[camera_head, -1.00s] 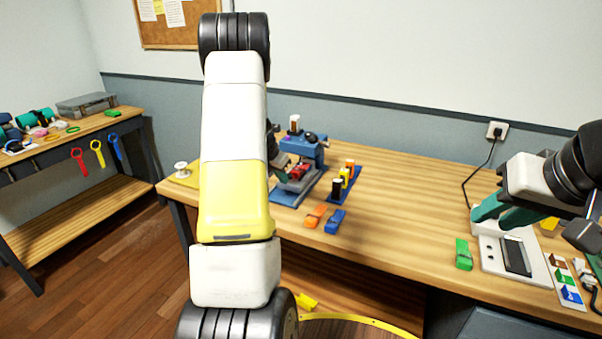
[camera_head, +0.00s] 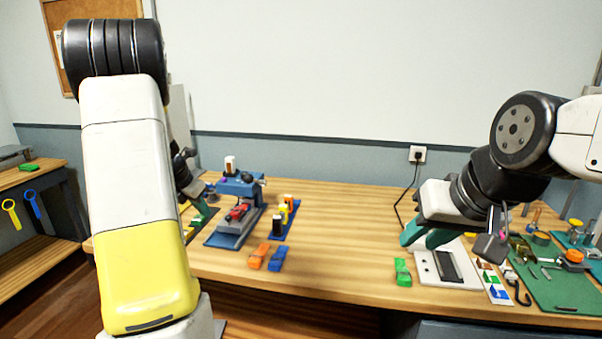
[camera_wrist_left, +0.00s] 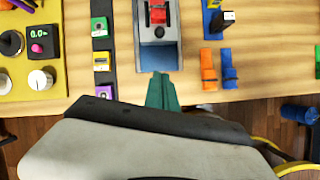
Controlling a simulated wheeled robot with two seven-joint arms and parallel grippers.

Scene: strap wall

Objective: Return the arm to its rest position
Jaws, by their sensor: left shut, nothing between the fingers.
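My left arm rises large at the left of the head view and hides part of the bench and wall. My left gripper (camera_wrist_left: 162,92) is shut and empty in the wrist view, its green fingers in front of the grey-and-blue fixture (camera_wrist_left: 158,50) with a red piece on it. In the head view that gripper is mostly hidden behind the arm, left of the blue fixture (camera_head: 236,208). My right gripper (camera_head: 425,235) has its green fingers apart with nothing seen between them, above the white plate (camera_head: 462,278) at the right.
Orange (camera_head: 258,257) and blue (camera_head: 277,259) clips lie in front of the fixture, and a green clip (camera_head: 402,272) lies by the white plate. A green mat (camera_head: 560,290) with small parts is far right. The bench middle is clear. A side table (camera_head: 35,178) stands left.

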